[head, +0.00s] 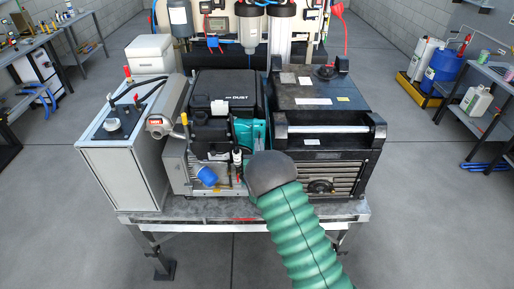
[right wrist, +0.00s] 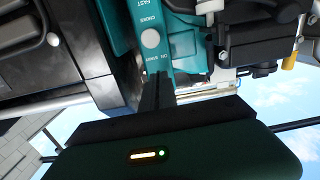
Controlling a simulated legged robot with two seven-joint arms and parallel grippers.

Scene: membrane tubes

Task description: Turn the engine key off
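The engine (head: 212,130) sits in the middle of the bench, with a teal cover (head: 250,132) on its right side. In the right wrist view a teal panel (right wrist: 152,55) carries the words ON START and CHOKE FAST and a round pale knob (right wrist: 150,38). My right gripper (right wrist: 157,92) reaches to this panel, its narrow dark fingers over the area just below ON START. The key is not visible; the fingers may hide it. Whether they are apart or touch something cannot be told. In the head view my grey wrist (head: 271,172) covers the gripper. My left gripper is out of view.
A black generator box (head: 320,110) stands close on the right of the engine, and a grey cabinet (head: 122,160) on the left. A blue cap (head: 207,176) is at the engine's front. Filter housings (head: 249,27) stand behind. The floor in front is clear.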

